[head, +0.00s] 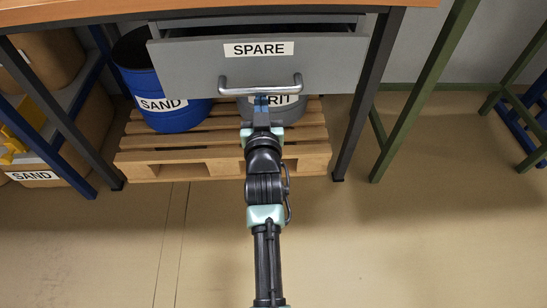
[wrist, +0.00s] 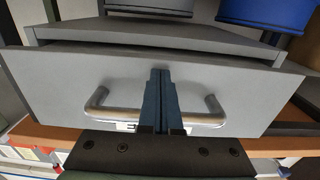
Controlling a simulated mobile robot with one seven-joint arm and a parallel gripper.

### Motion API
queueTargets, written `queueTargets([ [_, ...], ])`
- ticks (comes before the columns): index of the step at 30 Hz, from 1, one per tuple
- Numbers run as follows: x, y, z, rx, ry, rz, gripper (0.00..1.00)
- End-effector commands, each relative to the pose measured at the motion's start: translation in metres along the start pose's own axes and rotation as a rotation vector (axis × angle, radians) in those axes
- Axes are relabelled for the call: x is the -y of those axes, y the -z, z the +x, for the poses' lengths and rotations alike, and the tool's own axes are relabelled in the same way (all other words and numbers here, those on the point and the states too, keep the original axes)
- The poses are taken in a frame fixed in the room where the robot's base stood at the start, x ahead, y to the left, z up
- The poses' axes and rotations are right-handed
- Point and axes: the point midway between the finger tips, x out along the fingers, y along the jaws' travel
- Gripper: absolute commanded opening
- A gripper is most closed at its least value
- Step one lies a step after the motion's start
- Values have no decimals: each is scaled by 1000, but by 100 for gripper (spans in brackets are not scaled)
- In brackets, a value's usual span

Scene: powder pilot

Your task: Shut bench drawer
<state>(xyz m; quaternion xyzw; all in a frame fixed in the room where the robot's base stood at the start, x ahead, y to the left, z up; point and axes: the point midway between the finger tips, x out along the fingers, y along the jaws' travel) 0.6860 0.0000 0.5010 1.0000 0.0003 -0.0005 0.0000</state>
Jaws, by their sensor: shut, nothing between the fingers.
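The bench drawer is a grey drawer (head: 190,66) labelled SPARE, under the wooden bench top (head: 60,14). It stands partly open, with a dark gap behind its front panel. Its metal bar handle (head: 232,90) runs along the lower front. My gripper (head: 262,100) is shut and empty at the middle of the handle in the head view. In the wrist view the drawer front (wrist: 60,90) fills the middle, and my shut fingers (wrist: 160,75) lie across the handle (wrist: 205,120). I cannot tell whether the fingertips touch the panel.
Below the drawer, a blue SAND drum (head: 175,115) and a grey drum (head: 292,112) stand on a wooden pallet (head: 215,165). Dark bench legs (head: 362,105) flank them. A shelf with sacks is at left. The floor (head: 400,230) at right front is clear.

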Motion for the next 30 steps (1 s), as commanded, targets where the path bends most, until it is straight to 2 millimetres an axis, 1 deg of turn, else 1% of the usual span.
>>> queueTargets([
  [7, 0, 0, 2, -2, 0, 0, 0],
  [28, 0, -1, 30, 0, -1, 0, 0],
  [30, 0, 0, 28, 1, -1, 0, 0],
])
